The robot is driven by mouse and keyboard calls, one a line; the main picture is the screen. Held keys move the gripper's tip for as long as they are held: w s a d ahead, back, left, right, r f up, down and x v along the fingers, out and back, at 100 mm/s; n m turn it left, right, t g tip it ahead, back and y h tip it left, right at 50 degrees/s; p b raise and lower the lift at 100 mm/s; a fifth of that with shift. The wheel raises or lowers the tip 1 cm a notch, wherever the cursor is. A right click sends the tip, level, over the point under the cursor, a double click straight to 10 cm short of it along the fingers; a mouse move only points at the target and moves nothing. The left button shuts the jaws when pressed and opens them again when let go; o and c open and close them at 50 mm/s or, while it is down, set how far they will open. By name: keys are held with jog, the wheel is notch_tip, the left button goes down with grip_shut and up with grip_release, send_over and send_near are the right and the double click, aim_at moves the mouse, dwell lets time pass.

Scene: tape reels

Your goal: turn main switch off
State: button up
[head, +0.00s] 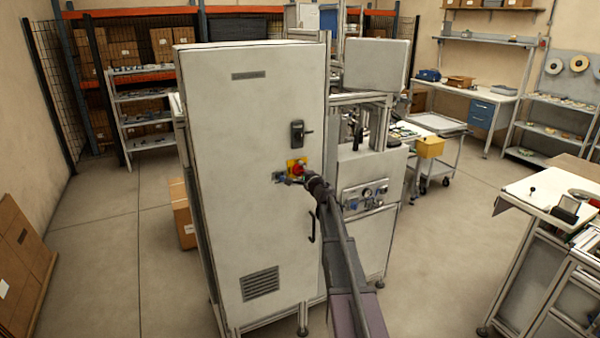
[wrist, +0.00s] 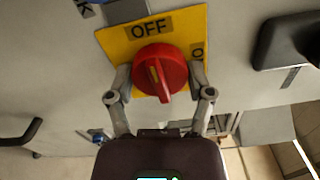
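The main switch is a red rotary knob (head: 298,169) on a yellow plate (head: 290,163), on the front of a tall white cabinet (head: 235,125). In the wrist view the red knob (wrist: 160,72) has a raised ridge running roughly up and down, slightly tilted. The yellow plate (wrist: 113,42) reads OFF above the knob, and a partly hidden label starting with O shows at its right. My gripper (wrist: 160,78) is open, one finger on each side of the knob; whether the fingers touch its rim is unclear. In the head view my gripper (head: 303,174) is at the switch.
A dark handle (head: 297,132) sits above the switch, and a thin curved handle (head: 312,226) below. A panel with gauges (head: 364,195) is to the right. A cart with a yellow bin (head: 430,147) stands further right.

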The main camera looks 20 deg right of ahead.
jog(key=o, duration=0.4)
jog(key=shift+w, duration=0.1)
jog(key=s, duration=1.2)
jog(key=shift+s+d, duration=0.1)
jog(key=shift+d, duration=0.1)
dwell(0.3)
